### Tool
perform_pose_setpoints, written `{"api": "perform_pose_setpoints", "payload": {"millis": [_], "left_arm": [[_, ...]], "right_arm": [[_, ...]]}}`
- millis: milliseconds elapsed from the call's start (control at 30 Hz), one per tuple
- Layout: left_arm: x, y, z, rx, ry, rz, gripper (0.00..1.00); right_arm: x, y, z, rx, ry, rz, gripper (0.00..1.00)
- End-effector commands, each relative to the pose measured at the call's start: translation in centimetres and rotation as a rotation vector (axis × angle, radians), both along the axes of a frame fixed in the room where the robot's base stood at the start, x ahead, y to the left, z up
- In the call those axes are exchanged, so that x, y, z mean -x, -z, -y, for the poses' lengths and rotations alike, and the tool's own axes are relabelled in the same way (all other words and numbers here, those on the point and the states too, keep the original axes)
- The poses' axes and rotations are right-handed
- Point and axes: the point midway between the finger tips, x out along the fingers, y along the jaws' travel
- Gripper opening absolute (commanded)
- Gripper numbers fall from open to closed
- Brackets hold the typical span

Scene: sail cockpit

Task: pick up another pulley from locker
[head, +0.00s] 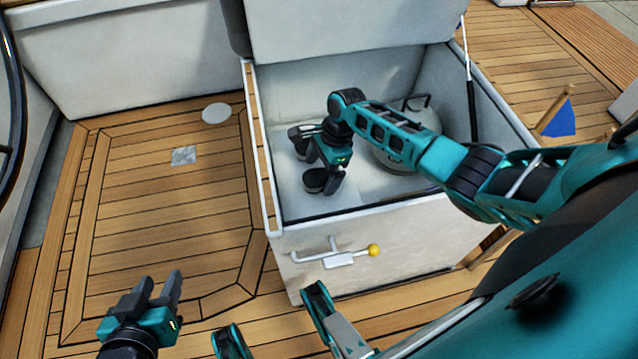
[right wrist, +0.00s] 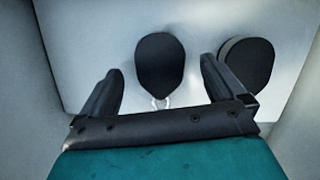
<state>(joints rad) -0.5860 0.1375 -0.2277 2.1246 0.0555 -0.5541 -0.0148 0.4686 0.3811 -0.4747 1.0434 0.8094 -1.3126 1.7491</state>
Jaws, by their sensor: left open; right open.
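The locker (head: 290,232) is open, its lid (head: 345,28) raised. Two black rounded pulleys lie on its pale floor. In the right wrist view one pulley (right wrist: 160,62) shows between the fingertips, with a small light metal loop at its near end. The other pulley (right wrist: 248,62) is at the right, partly behind the right finger. My right gripper (head: 306,160) reaches down into the locker from the right. It is open around nothing, and it also shows in the right wrist view (right wrist: 160,82). In the head view it partly hides the pulleys. My left gripper (head: 160,279) is open and empty above the deck.
A rounded light-grey tank (head: 392,158) with a dark handle stands in the locker's right part, under my right arm. A latch with a yellow knob (head: 374,250) is on the locker's front. A blue flag (head: 562,120) stands at right.

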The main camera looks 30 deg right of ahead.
Motion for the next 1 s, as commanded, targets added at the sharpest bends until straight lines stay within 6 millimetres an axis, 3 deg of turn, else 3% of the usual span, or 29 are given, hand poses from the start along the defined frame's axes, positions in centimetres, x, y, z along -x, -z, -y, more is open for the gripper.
{"api": "perform_pose_setpoints", "payload": {"millis": [67, 300, 1000], "left_arm": [[-0.05, 0.35, 0.33, 0.005, 0.005, 0.001, 0.43], [-0.30, -0.30, 0.53, 0.008, 0.010, 0.009, 0.43], [-0.50, -0.23, 0.07, 0.000, 0.004, 0.013, 0.43]], "right_arm": [[-0.05, 1.09, -0.23, 0.000, 0.000, 0.001, 0.97], [-0.04, 0.97, -0.30, 0.000, 0.000, 0.001, 0.96], [0.01, 1.00, -0.28, 0.000, 0.000, 0.000, 0.29]]}}
